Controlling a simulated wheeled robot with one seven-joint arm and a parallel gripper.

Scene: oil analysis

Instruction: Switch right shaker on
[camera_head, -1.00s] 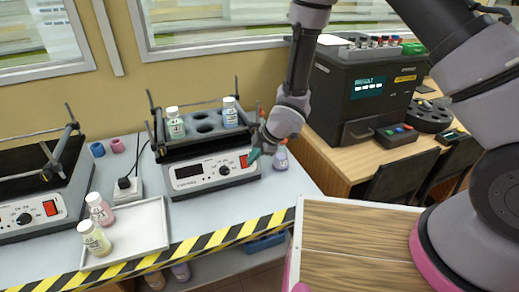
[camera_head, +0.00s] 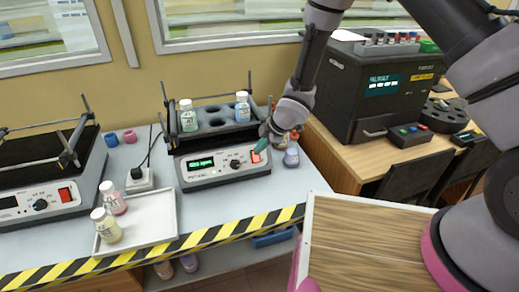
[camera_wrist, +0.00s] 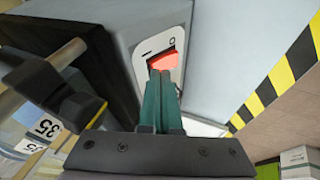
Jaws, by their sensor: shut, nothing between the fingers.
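The right shaker (camera_head: 218,164) stands on the grey bench with its display (camera_head: 200,163) lit green. Its red rocker switch shows at the right end of its front panel, and in the wrist view the switch (camera_wrist: 164,60) sits between the I and O marks. My gripper (camera_head: 263,143) is shut and empty, its green fingertips (camera_wrist: 162,78) at the switch, covering part of it. Whether they touch it I cannot tell. Two bottles stand in the shaker's rack, one white-capped with a green label (camera_head: 188,118) and one with a blue label (camera_head: 243,108).
The left shaker (camera_head: 42,196) has a dark display. A white tray (camera_head: 160,225) holds two bottles in front. A purple bottle (camera_head: 291,155) stands right of my gripper. A black analyser (camera_head: 370,90) is on the wooden desk at right.

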